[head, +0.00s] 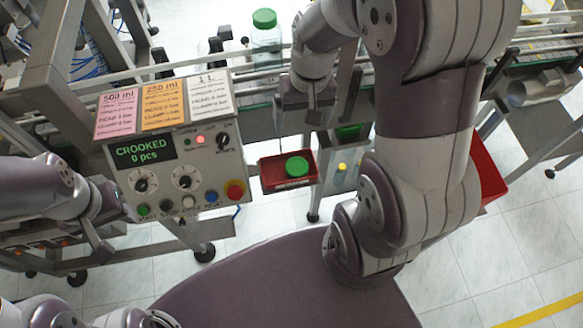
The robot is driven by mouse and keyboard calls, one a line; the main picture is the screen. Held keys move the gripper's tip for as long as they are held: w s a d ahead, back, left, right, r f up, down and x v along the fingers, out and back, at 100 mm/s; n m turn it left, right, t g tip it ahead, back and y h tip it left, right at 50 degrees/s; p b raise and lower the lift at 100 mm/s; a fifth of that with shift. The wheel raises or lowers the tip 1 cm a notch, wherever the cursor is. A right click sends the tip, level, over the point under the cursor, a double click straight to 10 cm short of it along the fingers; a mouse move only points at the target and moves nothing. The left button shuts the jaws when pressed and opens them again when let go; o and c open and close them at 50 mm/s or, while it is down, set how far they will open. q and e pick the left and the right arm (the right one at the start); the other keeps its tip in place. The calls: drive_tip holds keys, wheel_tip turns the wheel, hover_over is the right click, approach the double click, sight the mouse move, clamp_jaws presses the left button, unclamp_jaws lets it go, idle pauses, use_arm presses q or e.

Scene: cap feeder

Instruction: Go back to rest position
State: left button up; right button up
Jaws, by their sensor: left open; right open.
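My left gripper (103,244) is at the left, beside the lower left corner of the control box (205,140); its fingers are small and partly hidden. My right gripper (313,112) hangs at the conveyor's near edge, above and right of a small red tray (270,178). I see nothing held in either gripper. A green cap (297,167) lies in the red tray. The box's display (143,151) reads "CROOKED 0 pcs", and a red lamp near its top is lit. My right arm covers much of the picture's right half.
A bottle with a green cap (265,20) stands on the conveyor at the back. Pink, orange and white cards (162,104) sit atop the box. A red bin (489,172) is partly behind my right arm. Metal frame posts stand at the upper left. Tiled floor (500,260) is clear at lower right.

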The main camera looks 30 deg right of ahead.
idle(0.4)
drive_tip(key=s+a+f+n+t+h+b, duration=0.1)
drive_tip(key=s+a+f+n+b, duration=0.1)
drive_tip(key=f+b, duration=0.4)
wheel_tip(320, 180, down, 2)
drive_tip(key=shift+s+a+f+n, duration=0.15)
drive_tip(key=shift+s+a+n, duration=0.25)
drive_tip(key=shift+s+a, duration=0.3)
idle(1.9)
